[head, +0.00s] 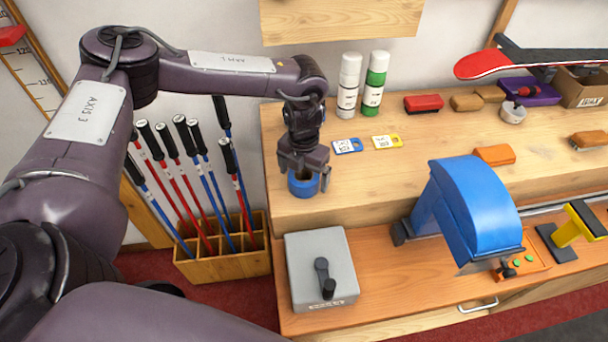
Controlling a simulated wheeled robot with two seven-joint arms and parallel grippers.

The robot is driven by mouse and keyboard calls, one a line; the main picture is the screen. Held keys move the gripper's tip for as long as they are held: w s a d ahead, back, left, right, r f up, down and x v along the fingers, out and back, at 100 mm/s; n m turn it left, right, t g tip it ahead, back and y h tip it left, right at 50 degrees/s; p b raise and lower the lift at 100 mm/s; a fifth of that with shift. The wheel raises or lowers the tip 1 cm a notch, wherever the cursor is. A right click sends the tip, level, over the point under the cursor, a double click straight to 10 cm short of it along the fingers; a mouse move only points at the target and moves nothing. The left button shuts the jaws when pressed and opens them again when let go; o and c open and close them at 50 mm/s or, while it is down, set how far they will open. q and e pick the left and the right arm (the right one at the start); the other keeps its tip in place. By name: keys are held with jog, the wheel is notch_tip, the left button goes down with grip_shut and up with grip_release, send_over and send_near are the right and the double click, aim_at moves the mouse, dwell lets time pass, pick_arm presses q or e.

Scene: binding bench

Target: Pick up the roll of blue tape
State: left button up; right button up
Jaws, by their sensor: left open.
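The roll of blue tape (303,187) sits near the left front corner of the raised wooden shelf of the bench. My left gripper (304,170) points down right over the roll, its fingers open at the roll's top. The fingers and wrist hide part of the roll's top, and I cannot tell whether they touch it. My right gripper is not in view.
A grey box with a black crank (322,270) stands in front on the lower bench top. A blue machine (465,210) stands to the right. A wooden pole rack (225,268) stands left.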

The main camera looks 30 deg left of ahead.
pick_arm(q)
jog(key=shift+w+f, duration=0.1)
jog(key=shift+f, duration=0.75)
jog(key=c, duration=1)
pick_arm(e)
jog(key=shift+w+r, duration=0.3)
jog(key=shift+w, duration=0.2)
pick_arm(q)
jog(key=shift+r, duration=0.15)
notch_tip(320, 180, up, 20)
jog(key=shift+f+b, duration=0.1)
jog(key=shift+b, duration=0.55)
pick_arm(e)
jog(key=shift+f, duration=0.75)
